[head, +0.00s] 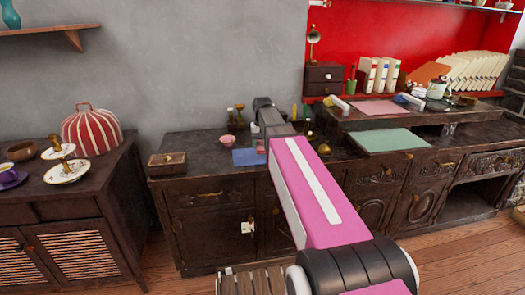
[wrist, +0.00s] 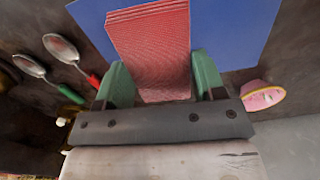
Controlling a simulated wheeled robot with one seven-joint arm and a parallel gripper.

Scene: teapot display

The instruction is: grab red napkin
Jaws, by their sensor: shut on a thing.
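The red napkin (wrist: 150,42), a folded stack with several layered edges, shows in the wrist view over a blue mat (wrist: 235,28). My gripper (wrist: 158,76) has its two green fingers on either side of the napkin's near part and is shut on it. The napkin's near end is hidden behind the gripper body. In the head view my pink arm reaches to the dark cabinet top, where the blue mat (head: 246,157) lies, and largely hides the napkin. I cannot tell whether the napkin touches the mat.
A pink bowl (wrist: 263,96) is right of the gripper in the wrist view. Spoons with red (wrist: 62,48) and green (wrist: 31,66) handles lie to the left.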

